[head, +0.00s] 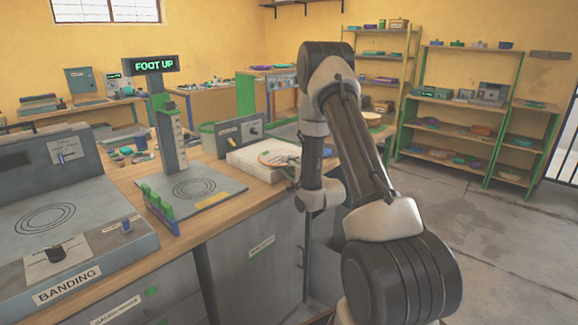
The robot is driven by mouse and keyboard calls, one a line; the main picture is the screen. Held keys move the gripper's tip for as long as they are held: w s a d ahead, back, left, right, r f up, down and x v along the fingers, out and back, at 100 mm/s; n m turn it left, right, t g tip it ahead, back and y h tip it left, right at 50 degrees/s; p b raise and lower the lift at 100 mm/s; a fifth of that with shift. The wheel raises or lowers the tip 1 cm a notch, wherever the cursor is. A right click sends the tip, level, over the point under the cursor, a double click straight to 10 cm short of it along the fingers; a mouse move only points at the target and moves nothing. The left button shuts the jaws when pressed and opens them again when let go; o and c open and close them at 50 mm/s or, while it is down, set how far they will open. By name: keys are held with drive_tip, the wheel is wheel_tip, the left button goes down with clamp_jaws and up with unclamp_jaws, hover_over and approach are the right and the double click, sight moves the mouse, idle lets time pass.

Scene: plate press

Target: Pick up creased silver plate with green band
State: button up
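A pale round plate (279,157) with an orange-red edge lies on a white block (247,160) on the wooden bench, just left of my arm's wrist. I cannot make out a crease or a green band on it at this size. My arm reaches up and bends down over the bench edge, its wrist low beside the white block. My gripper is mostly hidden behind the wrist; some small dark detail shows near the plate's right side. Whether its fingers are open or touch the plate cannot be seen.
The bench (128,180) also holds a grey banding machine (62,215), a "FOOT UP" display post (168,115) over a ringed base plate (192,189), and a grey control box (240,131). Shelves (455,128) with bowls stand at the back right. Floor on the right (510,240) is clear.

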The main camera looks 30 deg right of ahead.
clamp_jaws()
idle(0.3)
wheel_tip(320, 180, up, 2)
drive_tip(key=shift+r, duration=0.25)
idle(0.4)
